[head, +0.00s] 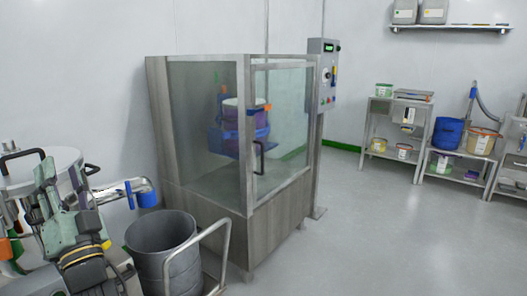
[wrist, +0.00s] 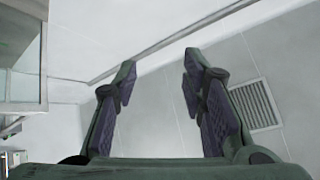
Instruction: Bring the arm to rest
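My arm is folded at the lower left of the head view, in front of a steel vessel. In the wrist view my gripper (wrist: 157,85) shows two dark fingers held apart, with nothing between them. Beyond the fingers are a pale wall or ceiling and a vent grille (wrist: 254,105).
A steel-framed glass cabinet (head: 215,130) with a control panel (head: 326,75) stands in the middle. A grey drum (head: 165,262) with a handle rail (head: 222,245) is close to my arm. Steel shelves (head: 397,130) stand at the right. The floor (head: 360,240) at the right front is clear.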

